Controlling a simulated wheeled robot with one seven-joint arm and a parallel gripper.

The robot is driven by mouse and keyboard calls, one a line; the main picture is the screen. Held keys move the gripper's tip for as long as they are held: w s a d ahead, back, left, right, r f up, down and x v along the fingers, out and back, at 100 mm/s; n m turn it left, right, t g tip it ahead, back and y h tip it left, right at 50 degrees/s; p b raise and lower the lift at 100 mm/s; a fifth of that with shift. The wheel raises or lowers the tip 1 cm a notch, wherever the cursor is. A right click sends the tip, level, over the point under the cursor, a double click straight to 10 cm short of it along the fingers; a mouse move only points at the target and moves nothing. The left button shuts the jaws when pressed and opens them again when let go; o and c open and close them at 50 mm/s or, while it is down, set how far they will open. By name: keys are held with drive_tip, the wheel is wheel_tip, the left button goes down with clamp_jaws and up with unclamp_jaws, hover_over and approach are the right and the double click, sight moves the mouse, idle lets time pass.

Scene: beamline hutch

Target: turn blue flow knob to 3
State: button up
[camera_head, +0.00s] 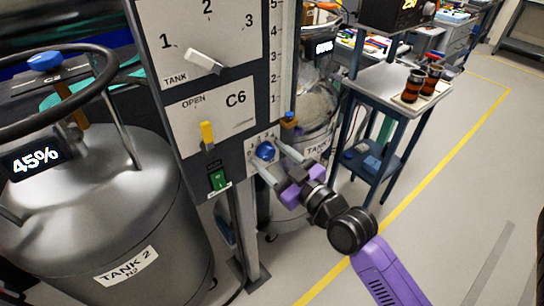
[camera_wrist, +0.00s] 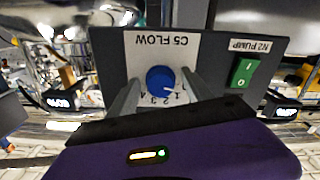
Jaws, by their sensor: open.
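The blue flow knob (camera_head: 265,151) sits low on the grey control panel; it also shows in the wrist view (camera_wrist: 160,79) on a white plate marked C5 FLOW (camera_wrist: 191,45). Its number scale lies along the plate's lower edge in the wrist view. A small white mark on the knob appears to point toward the 1. My gripper (camera_head: 269,157) is open, with one finger on each side of the knob. In the wrist view, the gripper (camera_wrist: 160,88) shows gaps between fingers and knob; whether either finger touches it is unclear.
A green switch (camera_head: 218,180) is left of the knob, with a yellow OPEN lever (camera_head: 207,133) above it. The white TANK selector (camera_head: 204,61) is higher up. Tank 2 (camera_head: 105,215) stands left. A small table (camera_head: 384,83) stands right, beside clear floor.

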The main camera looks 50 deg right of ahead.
clamp_jaws()
drive_tip(key=shift+m, duration=0.3)
drive_tip(key=m+p, duration=0.1)
drive_tip(key=m, duration=0.2)
drive_tip(key=shift+m, duration=0.4)
drive_tip(key=m+p, duration=0.1)
drive_tip(key=m, duration=0.3)
drive_tip(key=shift+a, duration=0.15)
drive_tip(key=m+p, duration=0.1)
drive_tip(key=m, duration=0.4)
drive_tip(key=shift+r, duration=0.1)
drive_tip(key=m+p, duration=0.1)
drive_tip(key=m, duration=0.3)
drive_tip(key=shift+a+p, duration=0.1)
drive_tip(key=shift+p, duration=0.2)
drive_tip(key=shift+m, duration=0.3)
